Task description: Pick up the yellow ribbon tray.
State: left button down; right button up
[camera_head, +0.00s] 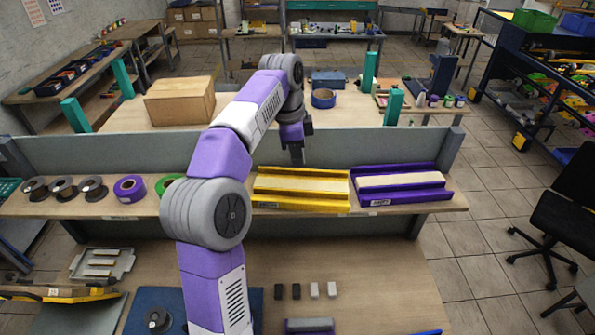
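The yellow ribbon tray (301,205) lies on the wooden shelf, right of the middle, with a pale strip along its channel. My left arm reaches up past the left end of the tray and bends back down to the right. My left gripper (297,157) points down just above the tray's far edge, near its middle. It appears apart from the tray, though contact is hard to judge from this angle. Its fingers are dark and small, and I cannot tell whether they are open or shut. My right gripper is not in view.
A purple tray (402,195) sits close to the right on the same shelf (110,208). Ribbon rolls, including a purple one (129,188), stand to the left. A grey panel (90,153) rises behind. A cardboard box (180,101) stands on the table beyond.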

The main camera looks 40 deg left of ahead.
aim_at(299, 202)
pick_arm(q)
jog(key=shift+r, duration=1.6)
jog(key=shift+s, duration=0.1)
jog(key=c, duration=1.8)
grip_release()
jog(key=o, duration=1.4)
jog(key=shift+c, duration=0.6)
jog(key=shift+m+g+y, duration=0.6)
jog(key=shift+y, duration=0.1)
jog(key=f+b, duration=0.1)
jog(key=f, duration=0.2)
jog(key=f+b, duration=0.1)
jog(key=f, duration=0.7)
jog(key=shift+w+d+f+b, duration=0.15)
jog(key=shift+w+f+b, duration=0.05)
jog(key=shift+w+b, duration=0.2)
jog(key=c, duration=0.6)
jog(key=shift+o, duration=0.2)
jog(key=shift+s+d+f, duration=0.1)
jog(key=shift+s+f, duration=0.1)
jog(key=shift+f, duration=1.45)
jog(key=shift+s+d+f, duration=0.1)
jog(key=shift+s+f, duration=0.05)
jog(key=shift+f, duration=1.45)
